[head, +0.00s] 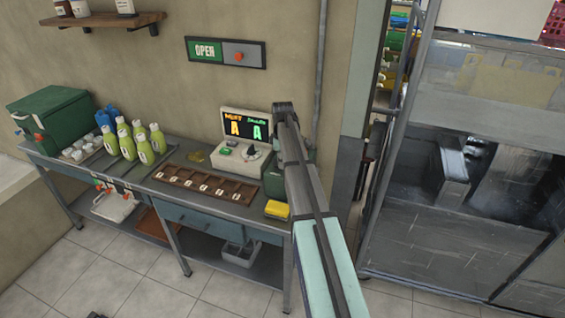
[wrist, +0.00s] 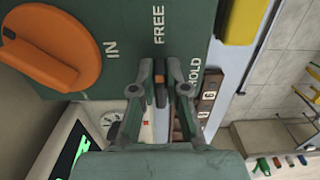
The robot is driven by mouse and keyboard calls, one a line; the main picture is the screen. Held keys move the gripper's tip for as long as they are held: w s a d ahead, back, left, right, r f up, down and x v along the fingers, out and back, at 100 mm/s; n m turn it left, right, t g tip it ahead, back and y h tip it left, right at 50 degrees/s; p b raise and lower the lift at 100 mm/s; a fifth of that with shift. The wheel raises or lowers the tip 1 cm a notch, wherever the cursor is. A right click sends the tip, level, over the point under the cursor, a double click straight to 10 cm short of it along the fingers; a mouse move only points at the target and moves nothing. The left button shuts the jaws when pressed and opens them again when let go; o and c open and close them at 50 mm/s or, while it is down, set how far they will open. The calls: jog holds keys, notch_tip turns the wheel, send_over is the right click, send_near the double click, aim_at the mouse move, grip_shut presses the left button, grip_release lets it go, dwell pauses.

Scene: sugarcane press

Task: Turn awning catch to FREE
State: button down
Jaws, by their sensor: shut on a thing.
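In the wrist view, a dark green panel (wrist: 125,75) carries the labels IN, FREE and HOLD, turned sideways. A small dark catch lever with an orange part (wrist: 160,92) stands between the fingers, below FREE and left of HOLD. My gripper (wrist: 161,75) is shut on this catch lever. Which label the lever points at cannot be told, as the fingers hide part of it. A large orange knob (wrist: 55,48) is on the panel at the left, beside IN. In the head view my arm covers the middle, and the fingers are hidden behind it.
In the head view, a workbench (head: 185,205) holds several green bottles (head: 145,150), a compartment tray (head: 205,185) and a display unit (head: 240,155) close left of my arm. A yellow block (head: 277,209) lies at the bench's right end. Glass-fronted machinery (head: 460,170) stands at the right.

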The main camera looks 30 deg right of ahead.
jog(key=c, duration=1.2)
grip_release()
notch_tip(320, 180, up, 12)
